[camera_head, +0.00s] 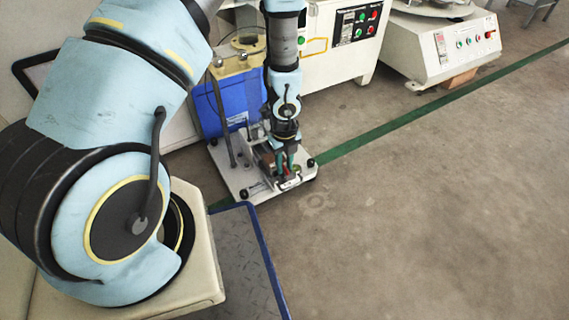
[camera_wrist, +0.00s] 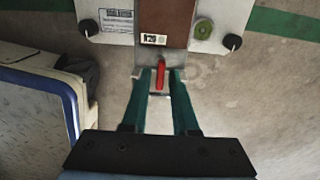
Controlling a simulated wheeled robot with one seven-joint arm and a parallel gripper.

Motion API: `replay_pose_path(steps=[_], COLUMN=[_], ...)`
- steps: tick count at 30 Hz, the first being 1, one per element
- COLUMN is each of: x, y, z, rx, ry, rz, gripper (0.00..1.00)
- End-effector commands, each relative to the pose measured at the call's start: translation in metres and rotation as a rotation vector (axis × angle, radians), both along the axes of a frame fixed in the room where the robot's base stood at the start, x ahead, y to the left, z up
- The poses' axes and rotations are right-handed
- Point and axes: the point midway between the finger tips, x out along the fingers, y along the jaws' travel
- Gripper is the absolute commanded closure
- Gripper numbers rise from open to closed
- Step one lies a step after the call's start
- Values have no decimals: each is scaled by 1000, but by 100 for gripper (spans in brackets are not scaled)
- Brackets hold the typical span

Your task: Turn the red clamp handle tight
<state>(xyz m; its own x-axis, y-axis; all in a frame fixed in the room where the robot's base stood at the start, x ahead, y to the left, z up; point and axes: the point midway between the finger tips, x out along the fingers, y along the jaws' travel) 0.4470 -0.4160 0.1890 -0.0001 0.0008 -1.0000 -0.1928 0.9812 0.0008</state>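The red clamp handle (camera_wrist: 161,75) shows in the wrist view as a short upright bar in the picture, at the front edge of the test machine. My gripper (camera_wrist: 160,76) has its two green fingers apart, one on each side of the handle. A gap shows between the handle and each finger, so it is not gripped. In the head view my gripper (camera_head: 285,162) points down over the front of the white machine base (camera_head: 238,178). The handle is not clearly visible there. A brown tile (camera_wrist: 166,22) lies on the machine behind the handle.
Black knobs (camera_wrist: 232,42) and a round green level (camera_wrist: 203,29) sit on the base plate. A blue tank (camera_head: 225,105) stands behind the base. A blue-edged checker-plate platform (camera_head: 245,265) is in front. Other control-panel machines (camera_head: 440,45) stand at the back. The floor at right is clear.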

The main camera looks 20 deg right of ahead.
Motion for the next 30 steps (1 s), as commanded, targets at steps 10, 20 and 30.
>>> replay_pose_path(steps=[10,20,30], x=[0,0,0], y=[0,0,0], z=[32,64,69], rx=[-1,-1,-1], ry=[0,0,0], rz=[0,0,0], gripper=[72,72,72])
